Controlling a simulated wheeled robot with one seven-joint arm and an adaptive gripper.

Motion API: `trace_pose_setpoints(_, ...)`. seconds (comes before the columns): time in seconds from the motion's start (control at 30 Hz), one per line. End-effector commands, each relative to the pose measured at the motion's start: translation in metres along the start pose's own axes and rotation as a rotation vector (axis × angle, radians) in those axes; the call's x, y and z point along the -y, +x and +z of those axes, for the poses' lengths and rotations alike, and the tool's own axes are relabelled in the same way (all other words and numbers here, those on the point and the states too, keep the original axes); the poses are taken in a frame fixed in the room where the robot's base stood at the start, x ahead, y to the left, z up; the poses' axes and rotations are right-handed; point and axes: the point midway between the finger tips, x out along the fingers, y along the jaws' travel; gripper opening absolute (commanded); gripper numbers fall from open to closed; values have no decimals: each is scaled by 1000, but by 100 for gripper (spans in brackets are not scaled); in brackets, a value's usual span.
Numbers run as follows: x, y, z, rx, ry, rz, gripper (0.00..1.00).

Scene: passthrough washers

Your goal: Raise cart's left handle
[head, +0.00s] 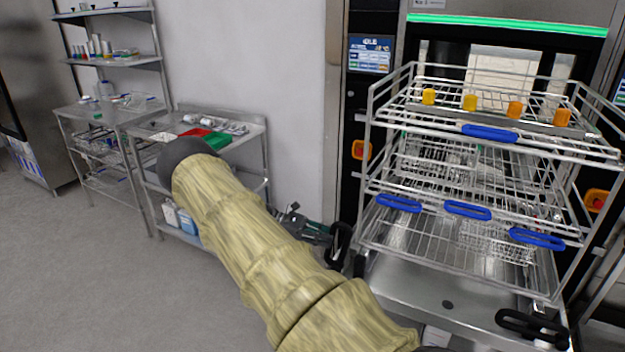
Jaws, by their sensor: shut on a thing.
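The cart (400,290) is a steel trolley in front of the washer and carries a wire rack. Its left handle (341,245) is a black loop at the cart's left front corner and stands upright. My gripper (327,238) reaches it from the left and is shut on it. The fingertips are small and dark, so the exact grip is hard to see. My yellow-sleeved arm hides part of the area below and left of the handle. The cart's right handle (532,328) is a similar black loop and lies low, sticking out at the right front corner.
The multi-level wire rack (480,235) has blue handles and orange caps. The washer (510,30) stands open behind it. A steel side table (255,130) with red and green trays and a shelf unit (110,65) stand left. The grey floor at left is clear.

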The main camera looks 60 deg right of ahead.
Motion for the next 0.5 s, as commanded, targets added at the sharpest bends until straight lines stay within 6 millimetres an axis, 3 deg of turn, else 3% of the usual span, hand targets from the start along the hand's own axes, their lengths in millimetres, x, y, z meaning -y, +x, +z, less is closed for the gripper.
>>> trace_pose_setpoints(0.4, 0, 3, -2, 6, -4, -3, 0)
trace_pose_setpoints(0.43, 0, 3, -2, 6, -4, -3, 26)
trace_pose_setpoints(0.5, 0, 2, -2, 5, -3, -2, 38)
